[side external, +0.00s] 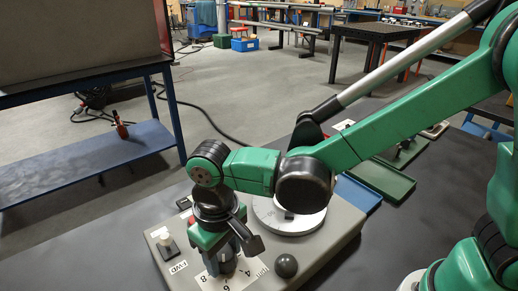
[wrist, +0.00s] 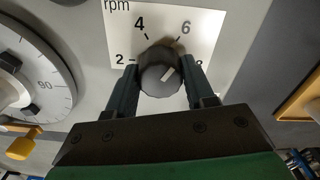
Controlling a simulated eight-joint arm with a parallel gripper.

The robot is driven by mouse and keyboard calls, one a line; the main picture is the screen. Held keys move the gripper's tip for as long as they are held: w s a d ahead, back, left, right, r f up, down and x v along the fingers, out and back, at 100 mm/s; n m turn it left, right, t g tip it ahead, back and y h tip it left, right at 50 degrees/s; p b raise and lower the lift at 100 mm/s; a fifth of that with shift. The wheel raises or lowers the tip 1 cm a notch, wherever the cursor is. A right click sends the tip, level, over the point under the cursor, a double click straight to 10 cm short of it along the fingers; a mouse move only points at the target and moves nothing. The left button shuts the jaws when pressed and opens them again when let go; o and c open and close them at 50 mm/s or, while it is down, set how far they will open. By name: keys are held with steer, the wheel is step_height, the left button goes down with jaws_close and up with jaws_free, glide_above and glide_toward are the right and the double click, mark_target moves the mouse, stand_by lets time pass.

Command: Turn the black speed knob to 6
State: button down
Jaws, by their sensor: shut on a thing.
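The black speed knob (wrist: 160,72) stands between my gripper's two fingers in the wrist view, with a finger against each side. My gripper (wrist: 160,80) is shut on the knob. In the side view, my gripper (side external: 228,266) points down over the plate (side external: 249,274) and mostly hides the knob.
A round graduated disc (side external: 291,217) lies beside the gripper on the grey control box (side external: 335,236). Green trays (side external: 380,181) lie behind the box.

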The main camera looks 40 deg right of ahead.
mark_target(223, 253)
stand_by(0.3)
steer(key=shift+c, duration=1.5)
jaws_free()
steer(key=shift+r, duration=0.1)
steer(key=shift+r, duration=2.75)
steer(key=d+m+t, duration=0.1)
steer(key=d+t, duration=0.1)
steer(key=d, duration=0.4)
steer(key=d+r+m+t, duration=0.1)
steer(key=d+t, duration=0.1)
steer(key=d, duration=0.5)
steer(key=d+r+m+t, duration=0.1)
steer(key=d+t, duration=0.2)
steer(key=d, duration=0.3)
steer(key=shift+s+d+r, duration=0.25)
steer(key=shift+s+d, duration=0.05)
steer(key=shift+s, duration=0.1)
